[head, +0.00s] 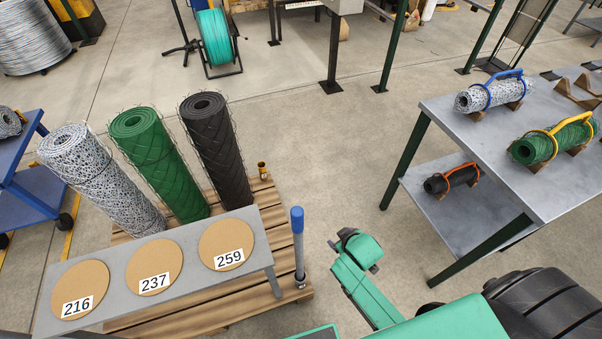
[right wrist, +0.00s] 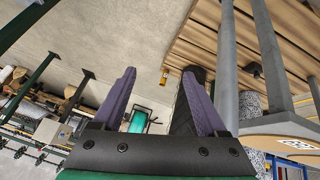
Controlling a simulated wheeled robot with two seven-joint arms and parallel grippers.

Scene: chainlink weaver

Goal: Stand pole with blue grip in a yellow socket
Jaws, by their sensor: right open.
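The pole with the blue grip (head: 298,245) stands upright at the near right corner of the wooden pallet, its grey foot on the pallet; the fitting around its foot is too small to tell. My left gripper is not in view.
A grey bench (head: 190,247) with round numbered boards spans the pallet (head: 212,313). White-blue, green (head: 160,165) and black mesh rolls stand behind it. A grey table (head: 490,160) with smaller rolls is at right. Open floor lies between pallet and table.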

